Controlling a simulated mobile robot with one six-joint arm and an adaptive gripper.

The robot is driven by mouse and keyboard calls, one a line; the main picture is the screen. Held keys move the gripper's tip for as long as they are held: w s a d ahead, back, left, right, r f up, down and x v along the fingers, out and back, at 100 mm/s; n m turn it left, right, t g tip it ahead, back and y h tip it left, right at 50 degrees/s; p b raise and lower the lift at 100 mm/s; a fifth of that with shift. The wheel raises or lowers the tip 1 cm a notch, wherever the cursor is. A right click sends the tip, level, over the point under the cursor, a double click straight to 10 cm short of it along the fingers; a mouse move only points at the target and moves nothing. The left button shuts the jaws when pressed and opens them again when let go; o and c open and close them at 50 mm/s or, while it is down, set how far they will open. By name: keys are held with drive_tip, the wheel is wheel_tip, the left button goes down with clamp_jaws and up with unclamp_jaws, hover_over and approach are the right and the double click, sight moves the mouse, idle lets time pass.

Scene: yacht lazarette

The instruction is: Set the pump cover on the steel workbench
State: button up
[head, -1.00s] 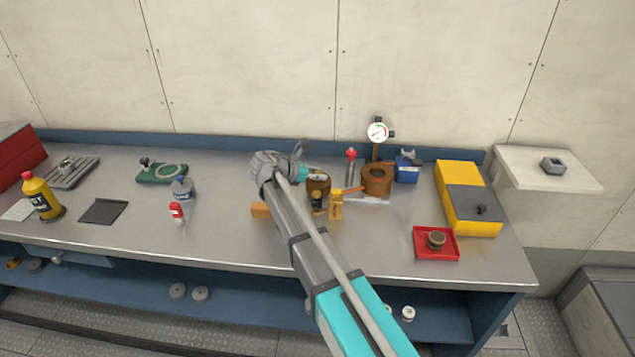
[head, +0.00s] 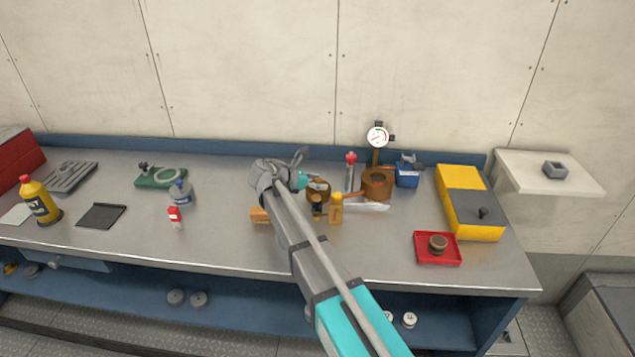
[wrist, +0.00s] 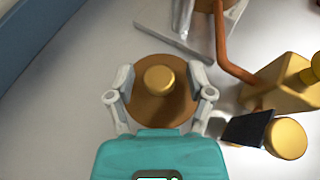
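The pump cover is a round brown disc (wrist: 150,98) with a brass knob in its middle. In the wrist view it sits between the two fingers of my gripper (wrist: 161,82), which meet its left and right edges. In the head view the pump cover (head: 319,194) is low over the middle of the steel workbench (head: 225,235), at the fingertips of my gripper (head: 315,184) and partly covered by them. I cannot tell whether its underside touches the bench.
The brown pump body (head: 377,186) with a copper pipe stands to the right, near a dial gauge (head: 378,137).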

drive_tip(key=shift+r, duration=0.15)
drive_tip(key=shift+s+a+r+p, duration=0.15)
drive_tip(key=shift+a+r+p, duration=0.05)
drive_tip(key=shift+p, duration=0.15)
drive_tip(key=p+v, duration=0.4)
drive_tip(key=v, duration=0.7)
drive_tip(key=shift+a+p, duration=0.2)
drive_tip(key=shift+p, duration=0.2)
drive_tip(key=shift+s, duration=0.1)
